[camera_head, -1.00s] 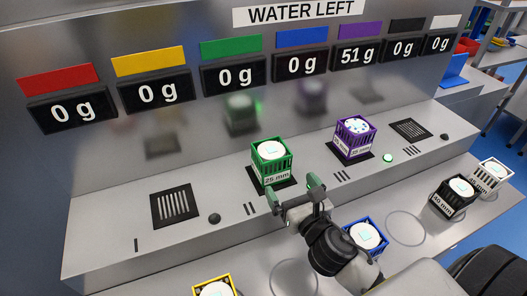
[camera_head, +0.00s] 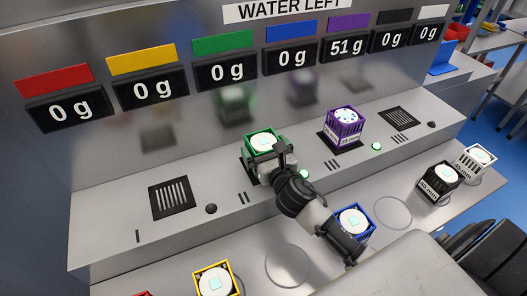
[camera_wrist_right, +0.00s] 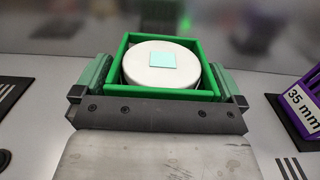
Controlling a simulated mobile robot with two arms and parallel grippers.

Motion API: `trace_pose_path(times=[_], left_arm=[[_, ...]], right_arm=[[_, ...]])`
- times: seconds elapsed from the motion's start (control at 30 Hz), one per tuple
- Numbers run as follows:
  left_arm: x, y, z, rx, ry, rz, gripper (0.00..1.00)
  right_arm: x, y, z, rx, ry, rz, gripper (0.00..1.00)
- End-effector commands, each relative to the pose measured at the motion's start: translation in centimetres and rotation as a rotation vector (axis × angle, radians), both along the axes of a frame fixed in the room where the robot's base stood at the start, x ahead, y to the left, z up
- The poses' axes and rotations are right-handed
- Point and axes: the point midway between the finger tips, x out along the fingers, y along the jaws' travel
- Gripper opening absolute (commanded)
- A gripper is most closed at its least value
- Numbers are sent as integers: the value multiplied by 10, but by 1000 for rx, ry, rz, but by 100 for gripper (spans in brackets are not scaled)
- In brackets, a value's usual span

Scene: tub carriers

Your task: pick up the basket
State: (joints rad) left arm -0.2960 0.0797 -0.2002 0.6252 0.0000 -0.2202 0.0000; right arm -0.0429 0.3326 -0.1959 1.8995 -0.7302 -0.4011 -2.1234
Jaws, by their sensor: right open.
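The green basket (camera_head: 262,138) stands on a black pad on the raised metal ledge, below the green 0 g display. It holds a white round tub with a light teal square on top. My right gripper (camera_head: 268,154) is at the basket, in front of and partly over it. In the right wrist view, the open fingers of the gripper (camera_wrist_right: 166,80) stand on the left and right sides of the green basket (camera_wrist_right: 196,95). I cannot tell whether they touch its walls. The basket's lower part is hidden by the gripper. My left gripper is not in view.
A purple basket (camera_head: 343,128) stands to the right on the ledge. A blue basket (camera_head: 371,221), a black basket (camera_head: 424,190), a white basket (camera_head: 466,163) and a yellow basket (camera_head: 238,287) stand on the lower counter. An empty grated pad (camera_head: 172,198) is left.

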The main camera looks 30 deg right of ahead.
Motion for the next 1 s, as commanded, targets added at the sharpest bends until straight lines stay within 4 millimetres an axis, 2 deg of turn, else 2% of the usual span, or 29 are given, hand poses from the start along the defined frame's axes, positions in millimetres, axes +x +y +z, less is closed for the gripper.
trace_pose_path(times=[0.13,0.17,0.53,0.83,1.0], left_arm=[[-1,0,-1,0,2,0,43],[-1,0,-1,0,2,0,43],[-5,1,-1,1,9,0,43],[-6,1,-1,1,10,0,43],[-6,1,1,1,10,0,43]], right_arm=[[0,0,0,0,0,0,100],[0,0,0,0,0,0,97],[0,0,0,0,0,0,40],[0,0,3,-1,-5,0,40],[0,0,15,-2,-7,1,40]])
